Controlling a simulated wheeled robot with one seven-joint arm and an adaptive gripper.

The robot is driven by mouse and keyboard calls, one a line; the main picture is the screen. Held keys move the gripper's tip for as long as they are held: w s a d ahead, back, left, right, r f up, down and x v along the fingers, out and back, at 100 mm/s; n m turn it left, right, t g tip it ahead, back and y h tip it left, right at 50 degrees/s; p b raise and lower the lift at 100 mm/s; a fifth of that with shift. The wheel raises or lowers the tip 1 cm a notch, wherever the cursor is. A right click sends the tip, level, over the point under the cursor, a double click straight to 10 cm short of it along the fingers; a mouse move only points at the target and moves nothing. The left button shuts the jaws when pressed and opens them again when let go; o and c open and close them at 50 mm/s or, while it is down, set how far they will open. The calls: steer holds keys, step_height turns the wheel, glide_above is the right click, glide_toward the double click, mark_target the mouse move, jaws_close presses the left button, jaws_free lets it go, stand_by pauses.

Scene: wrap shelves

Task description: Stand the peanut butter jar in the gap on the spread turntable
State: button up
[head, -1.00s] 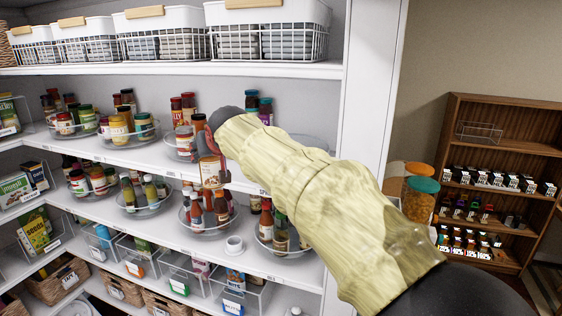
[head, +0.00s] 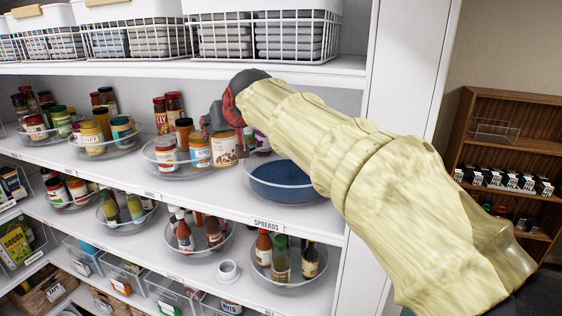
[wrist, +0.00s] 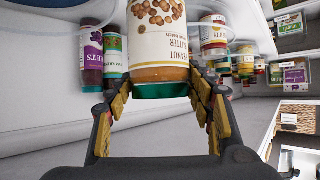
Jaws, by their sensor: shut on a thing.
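The peanut butter jar (head: 224,148), with a cream label showing nuts, is held upright in my gripper (head: 226,120), just left of the spread turntable. In the wrist view the jar (wrist: 158,45) appears upside down, its green lid toward my gripper (wrist: 160,98), whose fingers flank it. The spread turntable (head: 282,194) is a clear round tray with a blue floor, above the SPREADS label. Its front floor is bare. My arm hides its right and back parts. A purple-labelled jar (head: 262,142) shows behind it, also visible in the wrist view (wrist: 91,58).
Another turntable (head: 178,177) with several jars stands close to the left of the held jar. White wire baskets (head: 268,38) stand on the shelf above. A white upright panel (head: 400,100) bounds the right side.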

steer(key=s+d+p, duration=0.1)
steer(key=s+d, duration=0.1)
steer(key=d, duration=1.2)
step_height(320, 180, down, 7)
steer(key=p, duration=0.1)
steer(key=shift+d, duration=0.45)
steer(key=shift+f, duration=0.1)
steer(key=o, duration=1.7)
steer(key=shift+f, duration=0.1)
